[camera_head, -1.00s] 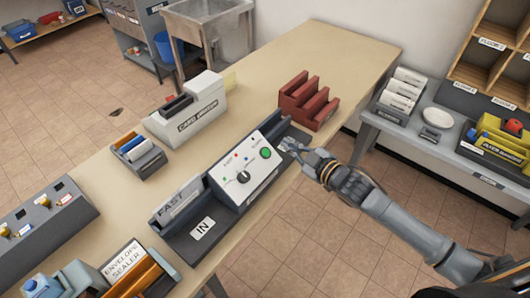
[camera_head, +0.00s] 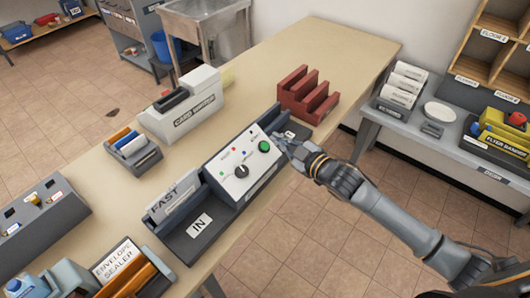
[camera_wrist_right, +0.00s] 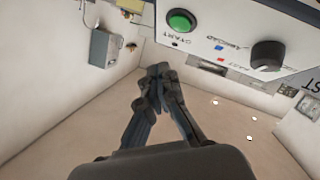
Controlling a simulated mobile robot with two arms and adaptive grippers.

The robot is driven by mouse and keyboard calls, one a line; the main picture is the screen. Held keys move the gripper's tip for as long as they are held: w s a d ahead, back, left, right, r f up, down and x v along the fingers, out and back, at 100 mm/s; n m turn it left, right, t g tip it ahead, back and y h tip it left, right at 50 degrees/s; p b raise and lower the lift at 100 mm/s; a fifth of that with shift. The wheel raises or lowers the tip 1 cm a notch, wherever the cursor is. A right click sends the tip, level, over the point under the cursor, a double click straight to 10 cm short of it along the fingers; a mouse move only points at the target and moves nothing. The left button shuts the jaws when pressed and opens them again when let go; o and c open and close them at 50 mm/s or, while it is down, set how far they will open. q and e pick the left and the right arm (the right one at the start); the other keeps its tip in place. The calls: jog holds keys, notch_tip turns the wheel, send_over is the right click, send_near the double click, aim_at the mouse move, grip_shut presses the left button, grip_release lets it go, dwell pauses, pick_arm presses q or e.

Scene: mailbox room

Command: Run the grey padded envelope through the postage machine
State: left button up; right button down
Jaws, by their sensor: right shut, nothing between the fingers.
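The postage machine (camera_head: 225,200) is dark grey with a white control panel (camera_head: 242,178), a black knob and a green start button (camera_head: 264,146). The panel, button (camera_wrist_right: 181,20) and knob (camera_wrist_right: 268,55) also show in the right wrist view. A flat light grey piece marked FAST (camera_head: 172,204) stands upright along the machine's IN end; I cannot tell whether it is the padded envelope. My right gripper (camera_head: 281,140) is shut and empty just right of the green button, apart from it. Its closed fingertips (camera_wrist_right: 158,72) lie below the button in the wrist view. My left gripper is out of view.
The table (camera_head: 330,50) also holds a red slotted rack (camera_head: 306,96), a card printer (camera_head: 185,110), a small tray of coloured items (camera_head: 132,152) and an envelope sealer (camera_head: 118,262). A side shelf (camera_head: 455,130) stands at right. The far tabletop is clear.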

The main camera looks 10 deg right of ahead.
aim_at(265, 146)
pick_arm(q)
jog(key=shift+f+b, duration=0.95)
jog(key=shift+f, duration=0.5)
pick_arm(e)
jog(key=shift+w+a+f, duration=0.25)
jog(key=shift+w+f, duration=0.05)
jog(key=shift+f, duration=0.25)
jog(key=shift+w+a+f, duration=0.2)
jog(key=shift+w+f, duration=0.1)
jog(key=shift+f, duration=0.25)
jog(key=shift+w+a+f, duration=0.25)
jog(key=shift+w+f, duration=0.05)
jog(key=shift+f, duration=0.25)
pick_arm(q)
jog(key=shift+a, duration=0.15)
pick_arm(e)
jog(key=shift+f, duration=0.1)
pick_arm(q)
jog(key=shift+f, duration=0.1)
pick_arm(e)
jog(key=shift+w+a+f, duration=0.15)
jog(key=shift+w+f, duration=0.05)
